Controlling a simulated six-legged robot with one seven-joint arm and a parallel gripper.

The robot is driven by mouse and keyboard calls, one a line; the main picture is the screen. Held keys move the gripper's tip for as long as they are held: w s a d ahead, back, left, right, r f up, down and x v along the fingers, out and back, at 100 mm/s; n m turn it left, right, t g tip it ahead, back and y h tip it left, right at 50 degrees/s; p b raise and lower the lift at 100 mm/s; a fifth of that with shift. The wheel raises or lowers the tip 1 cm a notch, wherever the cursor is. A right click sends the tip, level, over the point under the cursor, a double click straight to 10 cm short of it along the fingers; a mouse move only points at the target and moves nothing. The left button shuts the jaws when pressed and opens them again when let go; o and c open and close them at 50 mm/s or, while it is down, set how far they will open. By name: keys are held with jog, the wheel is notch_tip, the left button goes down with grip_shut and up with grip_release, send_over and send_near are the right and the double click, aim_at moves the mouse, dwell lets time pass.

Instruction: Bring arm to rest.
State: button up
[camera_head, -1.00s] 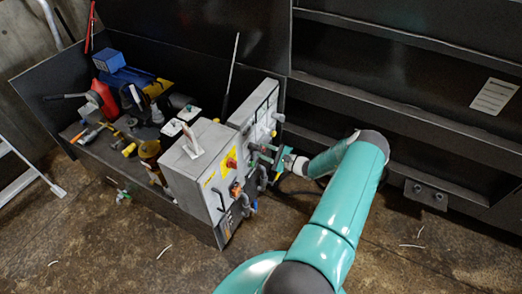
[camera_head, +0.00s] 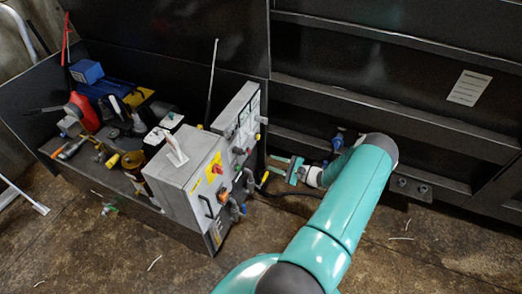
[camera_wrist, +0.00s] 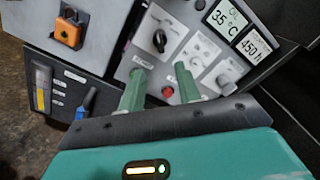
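My gripper (camera_head: 273,165) is at the end of my teal arm, to the right of the control panel (camera_head: 238,122) and apart from it in the head view. In the wrist view its two green fingers (camera_wrist: 160,78) stand apart with nothing between them. The gap between fingertips and panel is hard to judge.
A grey control box (camera_head: 188,175) with a red switch on yellow stands left of the panel. Behind it, a cluttered bench holds a blue box (camera_head: 87,71) and tools. A dark ribbed metal wall (camera_head: 340,62) rises behind my arm. The floor (camera_head: 130,250) at front left is mostly clear.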

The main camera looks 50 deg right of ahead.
jog(key=w+a+r+n+g+y, duration=0.1)
jog(key=w+a+r+n+g, duration=0.2)
jog(key=a+r+n+g, duration=0.65)
jog(key=w+a+r+n+g+y, duration=0.1)
jog(key=w+a+r+n+g, duration=0.3)
jog(key=a+r, duration=1.05)
jog(key=s+a+r+n+t+h, duration=0.2)
jog(key=s+a+r+n+h, duration=0.6)
jog(key=s+a+r, duration=0.9)
jog(key=shift+s+a+r+n, duration=0.25)
jog(key=shift+s+r+n, duration=0.35)
jog(key=shift+r, duration=0.65)
